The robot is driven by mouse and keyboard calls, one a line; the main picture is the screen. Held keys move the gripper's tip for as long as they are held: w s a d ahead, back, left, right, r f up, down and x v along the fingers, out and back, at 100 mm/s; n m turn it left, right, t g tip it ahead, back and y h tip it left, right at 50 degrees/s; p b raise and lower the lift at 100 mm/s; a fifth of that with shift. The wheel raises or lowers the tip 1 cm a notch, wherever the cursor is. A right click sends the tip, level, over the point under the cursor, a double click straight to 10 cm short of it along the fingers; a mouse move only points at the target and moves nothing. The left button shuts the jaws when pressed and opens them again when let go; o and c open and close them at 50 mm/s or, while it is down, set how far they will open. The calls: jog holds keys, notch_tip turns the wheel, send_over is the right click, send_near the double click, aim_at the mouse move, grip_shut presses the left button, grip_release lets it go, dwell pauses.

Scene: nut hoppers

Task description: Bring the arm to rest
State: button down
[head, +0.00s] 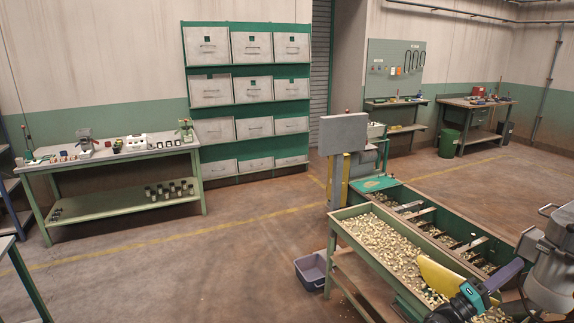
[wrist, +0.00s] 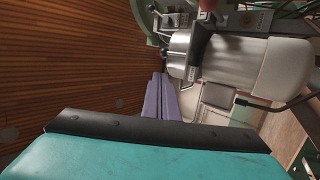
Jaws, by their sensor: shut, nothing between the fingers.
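My gripper (head: 516,266) is at the lower right of the head view, low over the right end of the nut hopper. Its lilac fingers point up and to the right, towards a grey metal machine (head: 553,262). In the wrist view the two lilac fingers of my gripper (wrist: 161,80) lie side by side, shut, with nothing between them. The machine's pale cylinder (wrist: 232,68) fills the upper right of that view, beside the fingers. I cannot tell whether they touch it. Most of my arm is out of view.
A green trough of nuts (head: 340,222) and a longer green divided bin (head: 397,190) stand close by. A yellow plate (head: 441,277) rises beside my gripper. A purple tub (head: 312,270) is on the floor. The floor at left is open before a green workbench (head: 115,160).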

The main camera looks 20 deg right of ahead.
jog(key=w+a+f+n+t+y+b, duration=0.15)
jog(key=w+a+f+n+t, duration=0.4)
jog(key=w, duration=0.55)
jog(key=w+a+f+n+t+y, duration=0.2)
jog(key=w+a+f+t+y, duration=0.1)
jog(key=w+a+f+t, duration=0.55)
jog(key=w+a+f+n+t+y, duration=0.2)
jog(key=w+a+f+n+t, duration=0.15)
jog(key=w+a, duration=0.6)
jog(key=w+a+f+n+t+y+b, duration=0.1)
jog(key=w+a+f+n+t+y, duration=0.15)
jog(key=w+a+f+y, duration=0.6)
jog(key=w+a+f+n+t+y, duration=0.1)
jog(key=w+a+f+n+y, duration=0.3)
jog(key=a+f, duration=0.85)
jog(key=s+a+f+m+g+y+b, duration=0.1)
jog(key=s+a+f+g+y, duration=0.2)
jog(key=s+a+f+g, duration=0.5)
jog(key=s+a+f+m+g+y, duration=0.1)
jog(key=s+a+f+m+y, duration=0.3)
jog(key=a+f, duration=0.75)
jog(key=s+d+f+m+g+h, duration=0.1)
jog(key=s+m+g, duration=0.7)
jog(key=s, duration=1.7)
jog(key=f+g, duration=0.1)
jog(key=g, duration=0.2)
jog(key=shift+d+f+g, duration=0.3)
jog(key=shift+d+f, duration=0.1)
